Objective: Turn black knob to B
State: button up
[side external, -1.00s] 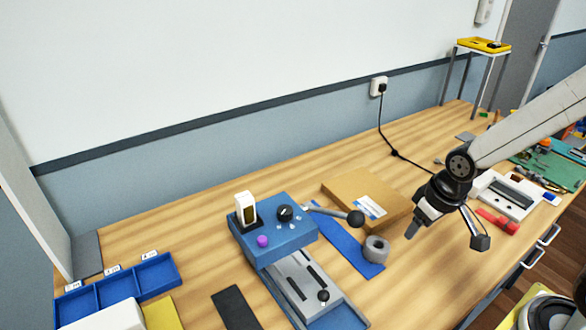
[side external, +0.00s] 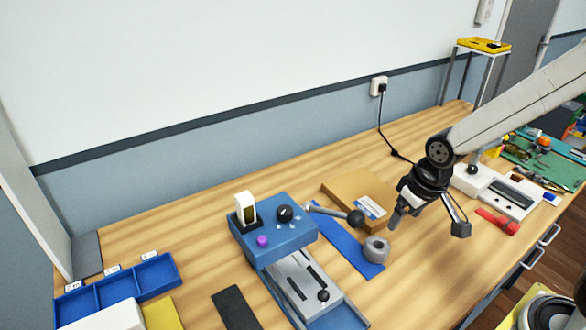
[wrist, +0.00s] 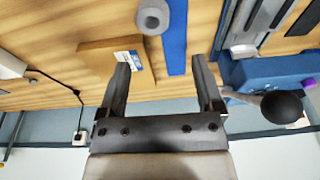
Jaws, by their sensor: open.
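The black knob (side external: 285,213) sits on top of the blue machine (side external: 275,238), with small pale marks beside it that are too small to read. My gripper (side external: 397,222) hangs above the bench to the right of the machine, near the grey tape roll, apart from the knob. In the wrist view my gripper (wrist: 163,82) is open, with nothing between its fingers. The blue machine (wrist: 265,70) shows at the right of the wrist view, and the knob cannot be made out there.
A lever with a black ball (side external: 355,217) sticks out from the machine towards my gripper. A purple knob (side external: 262,241) and a white switch (side external: 246,207) are near the black knob. A cardboard box (side external: 350,190), blue strip (side external: 350,247) and grey roll (side external: 376,250) lie to the right.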

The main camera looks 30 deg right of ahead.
jog(key=w+a+r+g, duration=0.1)
jog(key=w+a+r, duration=0.3)
jog(key=w+a, duration=0.45)
notch_tip(320, 180, up, 3)
jog(key=m+g, duration=0.1)
jog(key=m, duration=0.1)
send_over(285, 210)
jog(key=shift+d+f, duration=0.1)
jog(key=shift+d, duration=0.3)
jog(key=shift+a, duration=0.4)
jog(key=shift+f, duration=3.8)
grip_shut()
